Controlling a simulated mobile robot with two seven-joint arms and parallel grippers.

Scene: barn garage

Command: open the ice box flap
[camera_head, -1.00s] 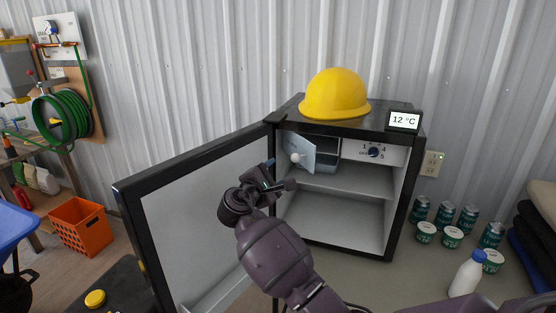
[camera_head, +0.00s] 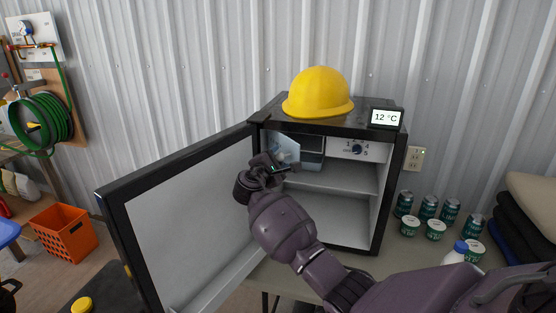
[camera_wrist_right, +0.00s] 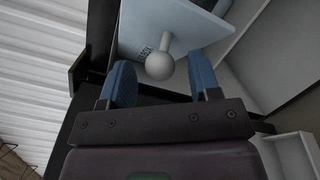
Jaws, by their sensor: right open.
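The small fridge (camera_head: 372,200) has its door (camera_head: 190,205) swung wide open to the left. The ice box flap (camera_head: 287,147) is at the upper left inside and stands partly open, showing part of the ice box (camera_head: 312,152). My right gripper (camera_head: 276,163) is at the flap and hides its lower part and knob in the head view. In the right wrist view the flap (camera_wrist_right: 195,28) carries a round white knob (camera_wrist_right: 160,66). The open right gripper (camera_wrist_right: 162,78) has its blue fingers on either side of the knob, apart from it in the picture. My left gripper is out of view.
A yellow hard hat (camera_head: 318,93) and a temperature display (camera_head: 386,118) sit on the fridge. A control dial (camera_head: 356,149) is right of the ice box. Several cans (camera_head: 428,208) and a bottle (camera_head: 456,253) stand to the right. The shelf (camera_head: 335,176) is empty.

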